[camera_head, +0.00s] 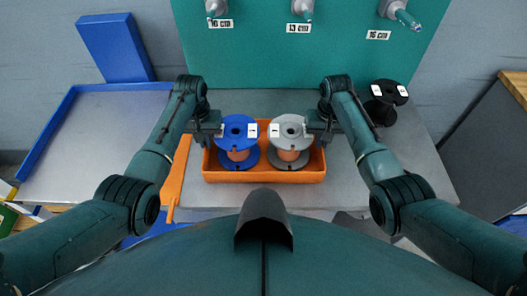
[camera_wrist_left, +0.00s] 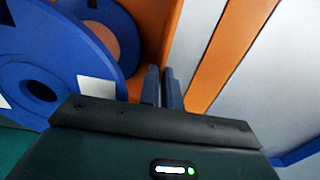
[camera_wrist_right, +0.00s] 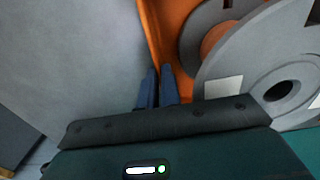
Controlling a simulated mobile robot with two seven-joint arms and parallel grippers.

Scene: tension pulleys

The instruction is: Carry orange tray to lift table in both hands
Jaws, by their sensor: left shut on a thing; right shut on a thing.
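The orange tray (camera_head: 264,176) sits on or just over the grey table in the middle of the head view; I cannot tell if it touches. It holds a blue spool (camera_head: 238,131) on the left and a grey spool (camera_head: 290,130) on the right, both with copper-coloured windings. My left gripper (camera_wrist_left: 163,88) is shut on the tray's left wall, beside the blue spool. My right gripper (camera_wrist_right: 157,87) is shut on the tray's right wall, beside the grey spool. The fingertips are partly hidden in the head view. A table with a blue rim (camera_head: 50,125) stands at the left.
A black spool (camera_head: 385,98) stands at the table's back right. Pegs labelled 10 cm, 13 cm and 16 cm (camera_head: 299,28) stick out from the green panel behind. An orange strip (camera_head: 177,172) lies left of the tray. A wood-topped cabinet (camera_head: 516,85) is at the far right.

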